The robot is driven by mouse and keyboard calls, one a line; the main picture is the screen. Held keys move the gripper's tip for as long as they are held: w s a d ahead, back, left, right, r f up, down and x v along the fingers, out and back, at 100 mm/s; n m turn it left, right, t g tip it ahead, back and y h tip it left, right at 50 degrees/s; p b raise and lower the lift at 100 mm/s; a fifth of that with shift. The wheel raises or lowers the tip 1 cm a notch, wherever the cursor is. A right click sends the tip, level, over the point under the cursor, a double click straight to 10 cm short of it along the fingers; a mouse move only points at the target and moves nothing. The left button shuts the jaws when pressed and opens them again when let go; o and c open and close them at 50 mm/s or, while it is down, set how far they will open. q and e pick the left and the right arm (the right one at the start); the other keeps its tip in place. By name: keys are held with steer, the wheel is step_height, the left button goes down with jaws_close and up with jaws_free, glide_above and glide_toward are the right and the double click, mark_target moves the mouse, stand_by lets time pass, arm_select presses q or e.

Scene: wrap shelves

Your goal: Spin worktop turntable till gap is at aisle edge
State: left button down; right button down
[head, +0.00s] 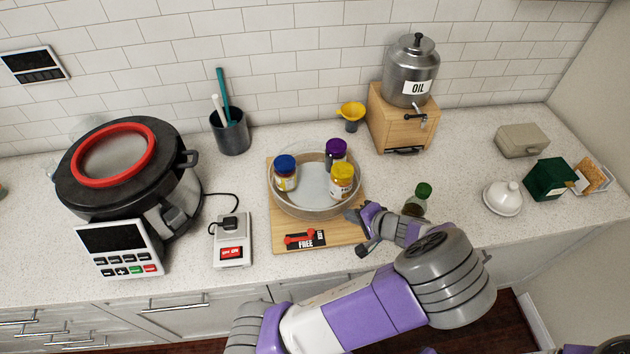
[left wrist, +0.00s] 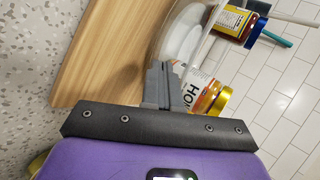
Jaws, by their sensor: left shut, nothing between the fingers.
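The turntable (head: 312,211) is a round, shallow tray with a clear rim on a wooden board (head: 345,236). A blue-lidded jar (head: 285,174) stands at its left, a purple-lidded jar (head: 336,152) at its back right and a yellow-lidded jar (head: 341,181) at its right. The front and front-left stretch of the tray holds no jar. My left gripper (head: 354,214) is shut and empty at the tray's right front rim, by the yellow-lidded jar. In the left wrist view its fingertips (left wrist: 164,84) overlap the rim and that jar (left wrist: 202,90); contact is unclear. My right gripper is out of view.
A card marked FREE with a red arrow (head: 301,238) lies on the board's front. A green-capped bottle (head: 417,200) stands close behind my left wrist. An oil dispenser (head: 411,75) stands at the back.

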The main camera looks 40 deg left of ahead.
mark_target(352, 200)
arm_select(q)
steer(key=shift+w+a, duration=0.25)
steer(key=shift+a, duration=0.5)
steer(key=shift+w, duration=0.15)
steer(key=shift+w+d, duration=0.2)
steer(key=shift+w, duration=0.35)
steer(key=shift+w+d, duration=0.2)
steer(key=shift+w, duration=0.3)
steer(key=shift+w, duration=0.15)
steer(key=shift+w+a, duration=0.2)
steer(key=shift+w, duration=0.85)
steer(key=shift+d, duration=0.1)
steer(key=shift+w+d, duration=0.1)
steer(key=shift+d, duration=1.6)
